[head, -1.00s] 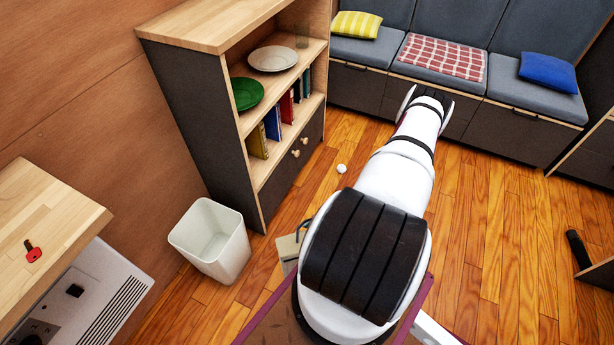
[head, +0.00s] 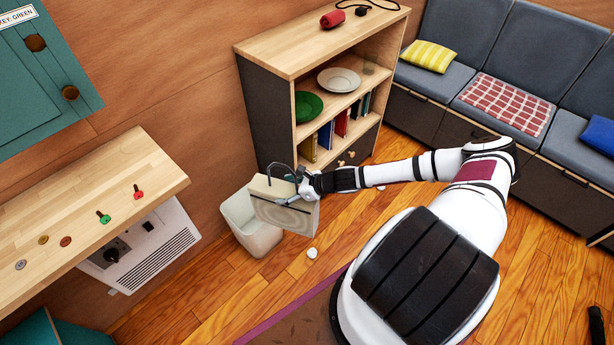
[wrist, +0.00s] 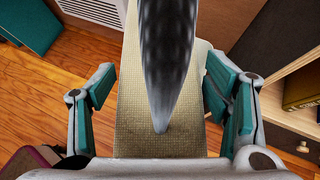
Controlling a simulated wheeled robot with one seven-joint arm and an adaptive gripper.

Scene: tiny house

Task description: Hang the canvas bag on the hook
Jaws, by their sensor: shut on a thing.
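The canvas bag (head: 284,212) is beige and boxy with a dark looped handle (head: 280,171). It hangs raised and somewhat tilted at the end of my outstretched arm, in front of the white bin in the head view. My gripper (head: 296,184) is shut on the bag at its top near the handle. In the wrist view, the bag's woven cloth (wrist: 135,135) and the dark handle (wrist: 168,60) fill the space between my teal-padded fingers (wrist: 160,90); the exact contact is unclear. I cannot make out a hook in either current view.
A white bin (head: 250,238) stands behind the bag. A wooden shelf (head: 283,58) with plates and books stands against the wall. A wooden counter (head: 90,200) with keys is at left, below a teal cabinet (head: 30,100). A small white object (head: 312,253) lies on the floor.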

